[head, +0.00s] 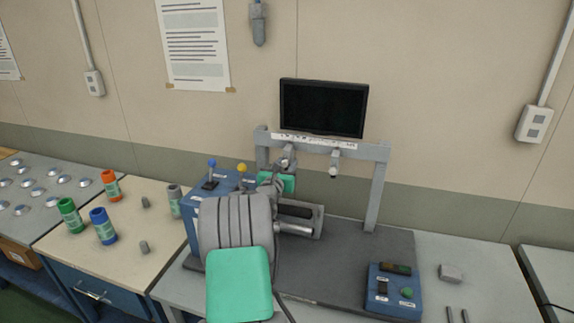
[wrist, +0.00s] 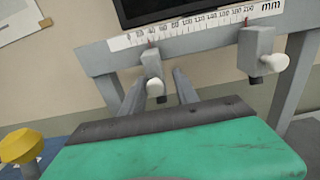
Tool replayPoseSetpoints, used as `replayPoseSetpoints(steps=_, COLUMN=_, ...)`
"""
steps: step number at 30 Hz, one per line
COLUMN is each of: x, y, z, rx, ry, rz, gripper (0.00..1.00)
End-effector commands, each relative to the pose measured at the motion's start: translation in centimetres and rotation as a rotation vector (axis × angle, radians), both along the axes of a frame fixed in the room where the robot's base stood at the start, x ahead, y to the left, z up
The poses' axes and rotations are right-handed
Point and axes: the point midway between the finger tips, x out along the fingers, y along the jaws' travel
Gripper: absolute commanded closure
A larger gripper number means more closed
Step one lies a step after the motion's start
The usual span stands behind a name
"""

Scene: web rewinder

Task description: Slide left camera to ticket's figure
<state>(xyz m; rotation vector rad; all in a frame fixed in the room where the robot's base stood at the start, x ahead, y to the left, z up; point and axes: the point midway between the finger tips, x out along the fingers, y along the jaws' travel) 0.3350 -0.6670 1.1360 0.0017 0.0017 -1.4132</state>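The left camera (wrist: 152,66) is a grey block with a pale knob, hanging from the crossbar under the millimetre scale (wrist: 200,24); it also shows in the head view (head: 288,156). A red pointer above it meets the lower left part of the scale; I cannot read the exact figure. The right camera (wrist: 256,50) hangs near the scale's right end, also in the head view (head: 335,162). My gripper (wrist: 155,92) is open, its two grey fingers apart on either side of the left camera's lower part. Contact is unclear. No ticket with a readable figure shows.
A dark monitor (head: 323,108) stands above the crossbar. A blue control box (head: 394,290) sits front right. A blue box with a yellow knob (wrist: 20,146) is left of my gripper. Bottles stand on the left table (head: 125,240). The frame's right post (head: 377,195) bounds the bar.

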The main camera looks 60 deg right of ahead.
Motion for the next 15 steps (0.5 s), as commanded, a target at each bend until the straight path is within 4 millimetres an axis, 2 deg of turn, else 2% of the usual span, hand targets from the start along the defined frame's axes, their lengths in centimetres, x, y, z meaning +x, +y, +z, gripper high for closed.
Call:
replayPoseSetpoints(steps=10, x=0.0, y=0.1, z=0.1, rx=-0.002, ry=0.0, rz=-0.001, gripper=0.58)
replayPoseSetpoints(steps=15, x=-0.3, y=2.6, z=-0.1, rx=-0.003, ry=0.0, rz=0.002, gripper=0.58)
